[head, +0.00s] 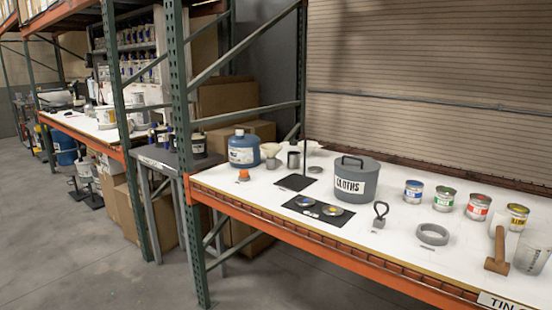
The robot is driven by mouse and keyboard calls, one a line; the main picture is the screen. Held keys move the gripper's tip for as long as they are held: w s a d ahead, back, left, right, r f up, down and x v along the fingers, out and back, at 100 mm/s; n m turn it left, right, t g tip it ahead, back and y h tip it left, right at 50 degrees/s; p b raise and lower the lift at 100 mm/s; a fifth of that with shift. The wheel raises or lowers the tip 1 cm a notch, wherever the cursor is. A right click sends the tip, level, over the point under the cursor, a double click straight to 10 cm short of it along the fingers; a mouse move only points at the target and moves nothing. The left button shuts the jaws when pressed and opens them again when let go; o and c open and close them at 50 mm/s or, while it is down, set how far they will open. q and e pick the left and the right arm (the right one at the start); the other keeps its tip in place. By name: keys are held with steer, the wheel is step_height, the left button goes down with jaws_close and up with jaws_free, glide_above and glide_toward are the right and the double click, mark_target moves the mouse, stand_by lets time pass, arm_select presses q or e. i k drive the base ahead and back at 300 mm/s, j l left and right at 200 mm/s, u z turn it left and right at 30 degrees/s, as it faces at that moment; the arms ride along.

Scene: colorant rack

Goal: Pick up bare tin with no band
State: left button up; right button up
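Several small metal tins with coloured bands stand in a row at the right of the white bench: a blue-banded tin (413,192), a green-banded tin (444,199), a red-banded tin (478,207) and a yellow-banded tin (517,216). A small plain grey metal cylinder (293,161) without a visible coloured band stands farther left, beside the blue jug. I cannot tell whether it is a tin or a cup. Neither of my grippers is in view.
The white bench (395,228) also holds a blue jug (243,149), a grey CLOTHS pot (356,183), a black mat with small dishes (318,209), a grey tape ring (432,234), a mallet (497,251) and a clear beaker (532,254). A green rack post (181,130) stands at the bench's left end.

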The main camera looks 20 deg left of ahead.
mark_target(293, 158)
steer(key=i+j, duration=0.1)
steer(key=j, duration=0.35)
steer(key=i+j, duration=0.15)
steer(key=j, duration=0.25)
steer(key=i+j, duration=0.1)
steer(key=j, duration=0.35)
steer(key=i+j, duration=0.15)
steer(key=j, duration=0.25)
steer(key=i+j, duration=0.1)
steer(key=j, duration=0.35)
steer(key=u, duration=0.05)
